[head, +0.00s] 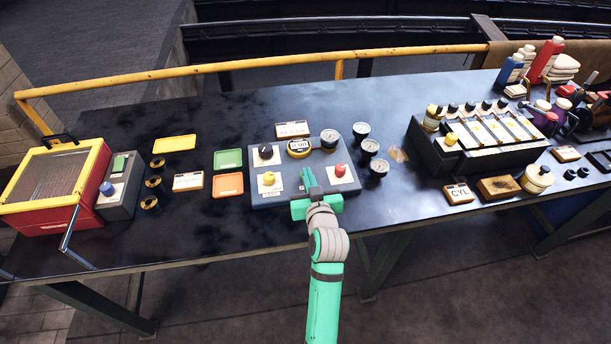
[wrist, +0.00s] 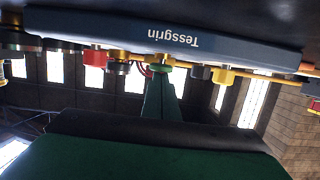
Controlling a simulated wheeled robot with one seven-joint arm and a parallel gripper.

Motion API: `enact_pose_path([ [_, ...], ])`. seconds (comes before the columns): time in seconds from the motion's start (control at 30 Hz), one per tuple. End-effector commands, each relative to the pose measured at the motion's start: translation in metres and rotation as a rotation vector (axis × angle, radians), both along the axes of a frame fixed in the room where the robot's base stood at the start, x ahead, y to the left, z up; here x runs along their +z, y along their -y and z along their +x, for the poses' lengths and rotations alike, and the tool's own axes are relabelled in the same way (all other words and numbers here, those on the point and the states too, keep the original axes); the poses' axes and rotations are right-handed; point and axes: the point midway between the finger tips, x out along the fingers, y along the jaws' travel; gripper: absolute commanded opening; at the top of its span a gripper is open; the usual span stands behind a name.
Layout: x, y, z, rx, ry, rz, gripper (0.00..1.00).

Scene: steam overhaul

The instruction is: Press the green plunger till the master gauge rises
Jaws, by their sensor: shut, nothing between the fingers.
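The grey-blue test panel (head: 262,198) lies in the middle of the bench. It carries a white-dial gauge (head: 330,138) and a yellow-rimmed digital readout (head: 299,147); I cannot tell which is the master gauge, and the needle is too small to read. My gripper (head: 306,172) is shut and empty, over the front middle of the panel, and hides the green plunger in the head view. In the upside-down wrist view, a green cap, likely the plunger (wrist: 160,68), shows at the fingertips, apparently touching or very close.
On the panel, a yellow knob (head: 269,179) sits left of my gripper, a red knob (head: 340,170) right and a black knob (head: 265,152) behind left. Several loose gauges (head: 370,147) stand right of the panel. Coloured trays (head: 228,185) lie to its left.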

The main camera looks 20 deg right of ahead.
Motion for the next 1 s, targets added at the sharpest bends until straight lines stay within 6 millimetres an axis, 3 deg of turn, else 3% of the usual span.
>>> enact_pose_path([
  [0.03, -0.006, 0.0, -0.001, 0.001, -0.015, 0.002, 0.0],
  [0.17, 0.004, -0.001, -0.001, 0.002, -0.013, 0.003, 0.0],
  [0.37, 0.037, -0.002, 0.0, 0.003, -0.002, 0.0, 0.0],
  [0.8, 0.058, -0.008, -0.074, 0.001, 0.0, -0.001, 0.0],
  [1.0, 0.063, -0.009, -0.093, 0.002, 0.0, 0.0, 0.0],
])
